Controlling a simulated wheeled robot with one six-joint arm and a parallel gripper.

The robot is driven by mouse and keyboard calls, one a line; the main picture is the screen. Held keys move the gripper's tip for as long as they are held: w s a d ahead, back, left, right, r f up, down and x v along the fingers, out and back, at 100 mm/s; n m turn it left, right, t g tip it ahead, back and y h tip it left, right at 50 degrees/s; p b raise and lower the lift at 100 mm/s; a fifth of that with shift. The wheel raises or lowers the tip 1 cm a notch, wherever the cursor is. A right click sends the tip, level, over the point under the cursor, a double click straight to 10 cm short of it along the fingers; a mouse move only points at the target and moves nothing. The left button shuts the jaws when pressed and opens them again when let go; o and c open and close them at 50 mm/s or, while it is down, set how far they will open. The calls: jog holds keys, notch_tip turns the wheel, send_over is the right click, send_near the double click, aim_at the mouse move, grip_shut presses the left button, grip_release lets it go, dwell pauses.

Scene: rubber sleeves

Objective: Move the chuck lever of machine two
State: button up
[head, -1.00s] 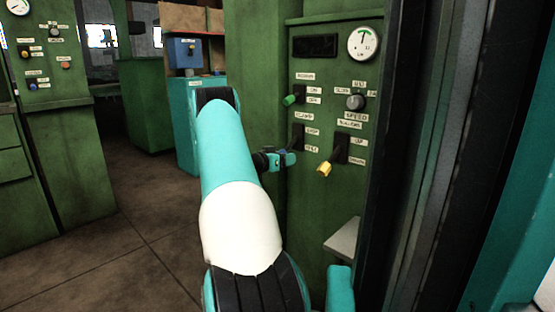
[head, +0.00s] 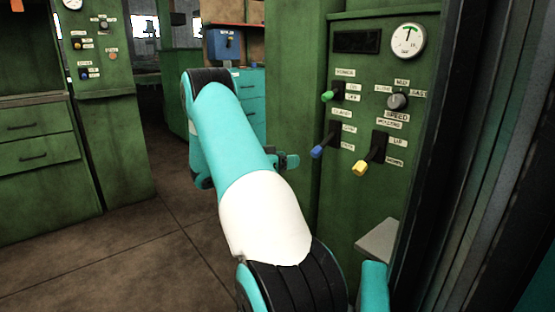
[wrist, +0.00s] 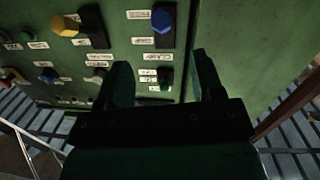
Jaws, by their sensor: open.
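The panel of the green machine (head: 345,190) carries short levers with dark slots. A blue-knobbed lever (head: 317,151) points out and down to the left. It also shows at the top of the wrist view (wrist: 162,19). A green-knobbed lever (head: 328,96) is above it, and a yellow-knobbed lever (head: 360,167) is to its right. The small labels are too blurred to tell surely which is the chuck lever. My gripper (head: 288,161) is open and empty, left of the blue knob and apart from it. In the wrist view its two fingers (wrist: 160,75) face the panel.
A grey speed knob (head: 398,101) and a round gauge (head: 408,40) are on the panel's right. A grey ledge (head: 378,240) juts out below. A dark frame (head: 465,150) stands close on the right. Open floor (head: 140,260) lies to the left.

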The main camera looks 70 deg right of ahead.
jog(key=shift+v, duration=1.7)
jog(key=w+a+f+n+t+y, duration=0.1)
jog(key=w+a+n+t+y, duration=0.3)
jog(key=w+a, duration=0.55)
jog(key=w+a+n+t+y, duration=0.2)
jog(key=w+a+n+t, duration=0.5)
jog(key=a, duration=0.6)
jog(key=s+a+r+n+t+y, duration=0.15)
jog(key=a+n+y, duration=0.3)
jog(key=a, duration=0.85)
jog(key=s+a+r+n+y, duration=0.1)
jog(key=a+r+n+y, duration=0.15)
jog(key=a+n, duration=0.65)
jog(key=s+a+r+n+g+y+p, duration=0.1)
jog(key=s+a+r+n+y, duration=0.15)
jog(key=s+a, duration=0.5)
jog(key=s+a+r+n+g+y, duration=0.1)
jog(key=s+a+r+n+y, duration=0.1)
jog(key=s+a+n, duration=0.35)
notch_tip(320, 180, up, 30)
jog(key=a+m+p, duration=0.1)
jog(key=a+p, duration=0.1)
jog(key=p, duration=2.8)
jog(key=shift+a+f, duration=0.2)
jog(key=shift+a, duration=0.2)
